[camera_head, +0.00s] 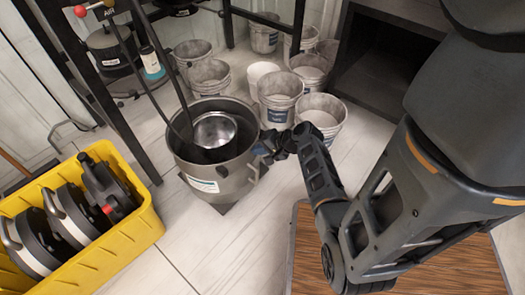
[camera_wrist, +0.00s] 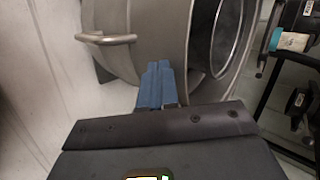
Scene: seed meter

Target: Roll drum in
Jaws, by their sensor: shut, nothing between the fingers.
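A large grey metal drum (camera_head: 212,180) stands open-topped on a dark base on the floor in the middle of the head view, with a shiny round metal bowl (camera_head: 214,130) inside it. My gripper (camera_head: 262,148) is at the drum's right side, near its rim. In the wrist view the drum's curved wall (camera_wrist: 150,35) fills the top, with a bar handle (camera_wrist: 105,38) on its left. The blue fingertips (camera_wrist: 157,82) of my gripper are together and empty, close in front of the wall. I cannot tell whether they touch it.
A yellow crate (camera_head: 128,252) with several round black-and-silver parts sits at lower left. Several grey buckets (camera_head: 278,92) stand behind and right of the drum. A dark frame post (camera_head: 115,110) rises at left. Tiled floor before the drum is clear.

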